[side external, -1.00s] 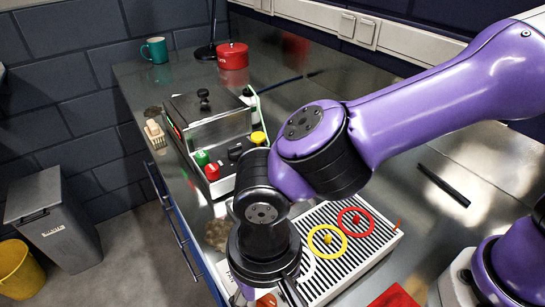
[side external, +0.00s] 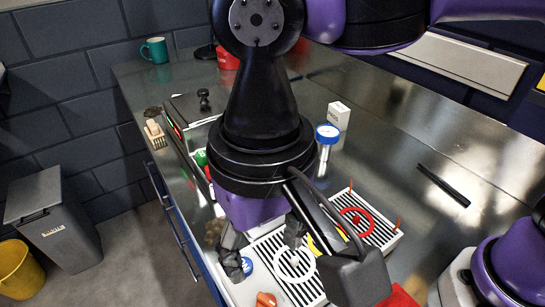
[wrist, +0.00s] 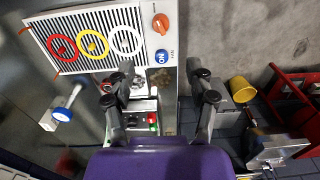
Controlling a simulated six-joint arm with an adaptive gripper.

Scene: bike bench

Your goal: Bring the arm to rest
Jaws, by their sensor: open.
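My gripper (side external: 295,255) is in the lower middle of the side external view, raised above the bench's front edge beside the striped board. In the wrist view my gripper (wrist: 160,85) has its two fingers spread apart with nothing between them. The striped board (wrist: 85,40) carries a red ring (wrist: 61,46), a yellow ring (wrist: 92,44) and a white ring (wrist: 126,40). In the side external view the arm hides part of the board and of the yellow ring.
The steel bench (side external: 400,130) holds a blue-topped cylinder (side external: 326,145), a small white box (side external: 339,115), a black bar (side external: 443,186), a red pot (side external: 228,58) and a teal mug (side external: 155,50). A grey bin (side external: 55,220) and a yellow bucket (side external: 20,270) stand on the floor.

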